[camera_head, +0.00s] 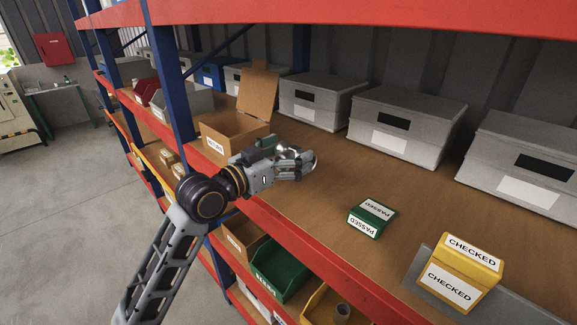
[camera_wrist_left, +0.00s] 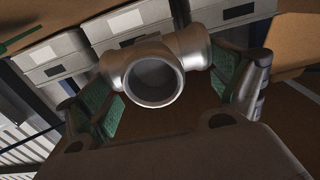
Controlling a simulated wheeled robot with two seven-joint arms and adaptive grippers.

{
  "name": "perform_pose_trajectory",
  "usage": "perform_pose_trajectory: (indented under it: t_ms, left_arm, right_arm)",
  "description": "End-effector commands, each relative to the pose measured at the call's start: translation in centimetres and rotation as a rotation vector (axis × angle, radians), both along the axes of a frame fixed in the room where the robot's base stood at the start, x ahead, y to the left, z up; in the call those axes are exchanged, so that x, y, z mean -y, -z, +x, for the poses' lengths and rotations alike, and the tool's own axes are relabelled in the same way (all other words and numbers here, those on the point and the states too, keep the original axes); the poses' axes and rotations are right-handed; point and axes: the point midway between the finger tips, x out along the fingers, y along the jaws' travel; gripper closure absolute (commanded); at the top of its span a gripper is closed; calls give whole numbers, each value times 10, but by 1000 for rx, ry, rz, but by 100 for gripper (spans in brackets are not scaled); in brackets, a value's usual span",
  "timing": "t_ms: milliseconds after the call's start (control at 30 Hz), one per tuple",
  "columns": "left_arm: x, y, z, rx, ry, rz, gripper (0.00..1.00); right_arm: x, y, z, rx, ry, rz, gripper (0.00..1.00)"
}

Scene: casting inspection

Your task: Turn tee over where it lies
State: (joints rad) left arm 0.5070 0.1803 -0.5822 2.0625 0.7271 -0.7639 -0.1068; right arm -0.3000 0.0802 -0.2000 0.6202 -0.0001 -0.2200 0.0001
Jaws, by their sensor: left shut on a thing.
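The tee (camera_wrist_left: 160,72) is a grey metal pipe fitting with a round open mouth facing the left wrist camera. My left gripper (camera_head: 293,166) is shut on it, with green-padded fingers on either side in the left wrist view (camera_wrist_left: 165,95). In the head view the tee (camera_head: 289,154) is mostly hidden by the fingers. The gripper is over the front part of the wooden shelf (camera_head: 330,185); I cannot tell whether the tee touches the board. My right gripper is not in view.
An open cardboard box (camera_head: 228,133) stands just left of the gripper. A green PASSED block (camera_head: 371,217) and a yellow CHECKED block (camera_head: 462,270) are to the right. Grey lidded bins (camera_head: 405,125) line the back. A red shelf edge (camera_head: 290,240) runs along the front.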

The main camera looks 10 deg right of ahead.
Motion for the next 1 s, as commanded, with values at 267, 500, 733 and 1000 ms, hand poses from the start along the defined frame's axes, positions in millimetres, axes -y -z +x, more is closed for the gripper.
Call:
perform_pose_trajectory:
  t_ms: [267, 500, 733, 1000]
  left_arm:
    - [0, -25, 0, 6, 0, -5, 54]
    - [0, -31, 0, 4, 0, -4, 54]
    - [0, -31, 0, 4, 0, -4, 54]
    - [0, -31, 0, 4, 0, -4, 21]
  right_arm:
    - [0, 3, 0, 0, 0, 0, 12]
    - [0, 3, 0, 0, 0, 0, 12]
    - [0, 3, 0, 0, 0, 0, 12]
    - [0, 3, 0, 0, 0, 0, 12]
